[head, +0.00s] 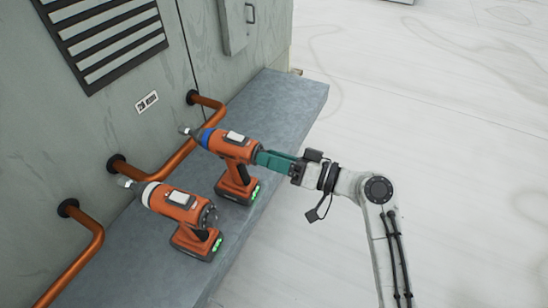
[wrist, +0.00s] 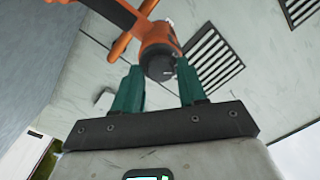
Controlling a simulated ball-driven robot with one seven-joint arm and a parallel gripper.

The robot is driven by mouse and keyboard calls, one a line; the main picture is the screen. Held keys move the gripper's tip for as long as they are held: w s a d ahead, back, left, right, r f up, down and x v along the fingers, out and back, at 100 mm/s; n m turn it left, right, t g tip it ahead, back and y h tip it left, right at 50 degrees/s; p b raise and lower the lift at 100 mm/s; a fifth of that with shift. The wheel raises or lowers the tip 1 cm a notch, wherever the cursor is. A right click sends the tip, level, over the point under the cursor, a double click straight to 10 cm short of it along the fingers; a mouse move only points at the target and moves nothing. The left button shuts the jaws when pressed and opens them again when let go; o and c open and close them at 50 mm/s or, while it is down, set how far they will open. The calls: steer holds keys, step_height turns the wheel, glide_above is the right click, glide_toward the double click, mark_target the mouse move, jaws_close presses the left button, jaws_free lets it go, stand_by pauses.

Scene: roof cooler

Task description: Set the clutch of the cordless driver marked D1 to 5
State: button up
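Two orange cordless drivers stand on the grey ledge. The driver with the blue collar (head: 232,146) is farther back; the driver with the white collar (head: 178,204) is nearer. I cannot read a D1 mark on either. My gripper (head: 262,159) has teal fingers and is at the rear end of the blue-collared driver. In the wrist view my gripper (wrist: 158,72) is open, one finger on each side of that driver's rear (wrist: 158,38). A dark round dial (wrist: 160,68) faces me between the fingertips. Any contact cannot be told. The white-collared driver shows a dark rear dial (head: 208,214).
The grey ledge (head: 285,100) runs along a wall cabinet with a louvre vent (head: 105,38). Copper pipes (head: 180,155) bend out of the wall close to both drivers' noses. The pale roof floor (head: 450,130) at right is clear.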

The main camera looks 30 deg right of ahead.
steer(key=c, duration=0.7)
steer(key=shift+m, duration=0.3)
steer(key=m+p, duration=0.3)
steer(key=m, duration=2)
steer(key=shift+f+m, duration=0.15)
steer(key=shift+m, duration=0.15)
steer(key=o, duration=1.1)
steer(key=shift+c, duration=0.2)
